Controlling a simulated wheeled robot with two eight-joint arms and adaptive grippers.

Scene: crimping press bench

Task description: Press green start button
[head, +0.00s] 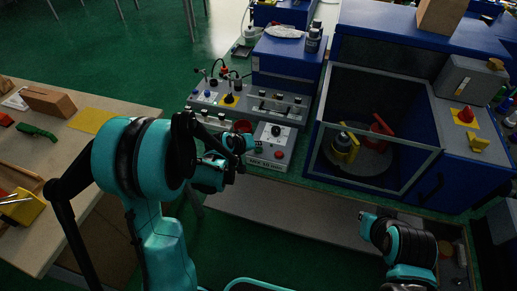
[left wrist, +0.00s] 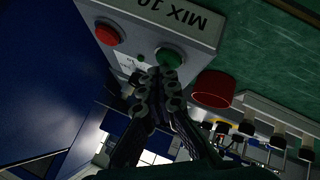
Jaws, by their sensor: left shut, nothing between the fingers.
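The green button (left wrist: 169,57) is on a light grey control box (left wrist: 150,28), with a red button (left wrist: 107,33) beside it. My left gripper (left wrist: 160,76) is shut and empty, its fingertips at the lower edge of the green button in the left wrist view. I cannot tell whether they touch it. In the head view my left gripper (head: 252,146) is at the left side of the control box (head: 268,163), and the green button is hidden behind it. The red button (head: 279,155) shows there. Of my right arm, only links show, without fingers.
A red cylinder (left wrist: 212,88) stands close beside the box and gripper. A grey panel with knobs and connectors (head: 235,103) is behind. A blue machine with a framed opening (head: 372,72) is to the right. A table with loose items (head: 75,148) is at left.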

